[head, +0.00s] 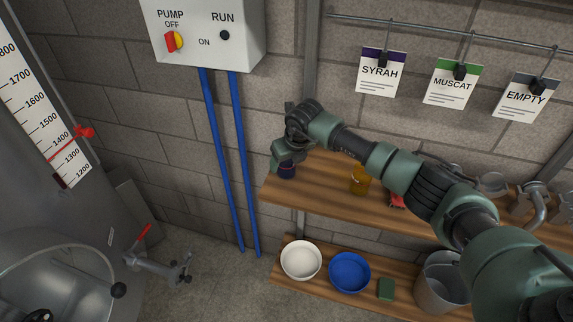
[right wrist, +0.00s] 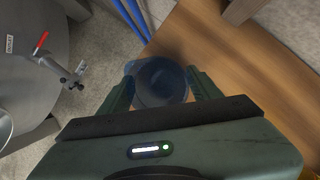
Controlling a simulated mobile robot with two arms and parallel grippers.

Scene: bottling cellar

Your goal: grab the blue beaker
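The blue beaker (head: 286,171) stands at the left end of the upper wooden shelf (head: 330,170), partly hidden under my right gripper (head: 287,164). In the right wrist view the dark blue see-through beaker (right wrist: 158,84) lies between the two fingers of the right gripper (right wrist: 160,86). The fingers are apart, one on each side of it. I cannot tell whether either finger touches the glass. My left gripper is in neither view.
An amber beaker (head: 360,181) and a red item (head: 397,201) stand farther right on the upper shelf. The lower shelf holds a white bowl (head: 301,261), a blue bowl (head: 349,272), a green block (head: 386,289) and a metal bucket (head: 442,284). Blue pipes (head: 228,150) run left of the shelf.

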